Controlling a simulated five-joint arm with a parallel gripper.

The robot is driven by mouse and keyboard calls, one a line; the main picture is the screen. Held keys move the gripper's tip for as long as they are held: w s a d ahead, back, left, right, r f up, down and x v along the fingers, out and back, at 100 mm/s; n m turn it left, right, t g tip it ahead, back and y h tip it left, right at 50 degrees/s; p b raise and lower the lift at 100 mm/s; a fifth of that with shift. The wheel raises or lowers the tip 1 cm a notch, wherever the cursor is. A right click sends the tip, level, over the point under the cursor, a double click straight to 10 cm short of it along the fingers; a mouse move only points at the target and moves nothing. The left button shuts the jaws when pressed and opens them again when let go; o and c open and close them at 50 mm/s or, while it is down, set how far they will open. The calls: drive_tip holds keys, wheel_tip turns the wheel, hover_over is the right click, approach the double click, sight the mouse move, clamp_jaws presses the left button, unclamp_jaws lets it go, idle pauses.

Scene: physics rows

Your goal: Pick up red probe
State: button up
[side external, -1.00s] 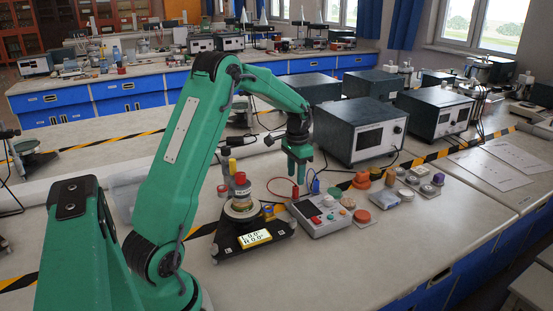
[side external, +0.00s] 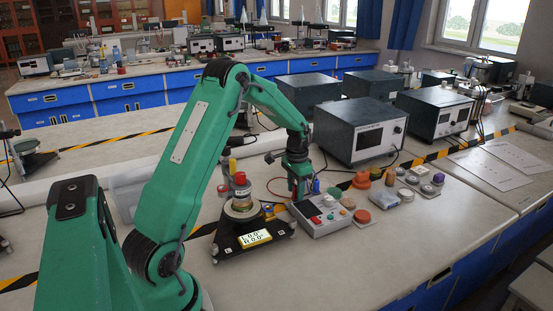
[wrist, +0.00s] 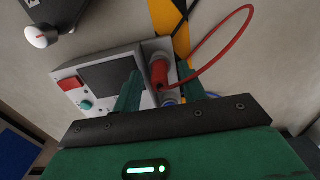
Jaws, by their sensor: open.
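The red probe (wrist: 159,72) stands in a grey socket of the grey meter box (wrist: 99,56), with a red cable (wrist: 215,37) looping off to the right in the wrist view. My gripper (wrist: 161,80) is open, its two green fingers on either side of the red probe, apart from each other. In the side view my gripper (side external: 298,190) points down over the back left of the meter box (side external: 325,222) and hides most of the red probe. Whether the fingers touch the probe cannot be told.
A blue probe (side external: 316,187) stands right beside my gripper; its blue base also shows in the wrist view (wrist: 170,100). A black stand with a display (side external: 253,239) is left of the box. Orange and grey weights (side external: 362,216) lie right. A large instrument (side external: 358,132) stands behind.

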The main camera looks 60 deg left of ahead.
idle(0.3)
clamp_jaws()
drive_tip(key=shift+r, duration=0.2)
drive_tip(key=shift+r, duration=0.55)
drive_tip(key=r, duration=0.3)
drive_tip(key=shift+d+r, duration=0.1)
drive_tip(key=shift+d, duration=0.3)
drive_tip(key=d+r, duration=0.6)
drive_tip(key=d, duration=0.5)
drive_tip(key=shift+s+r, duration=0.15)
drive_tip(key=shift+r, duration=0.1)
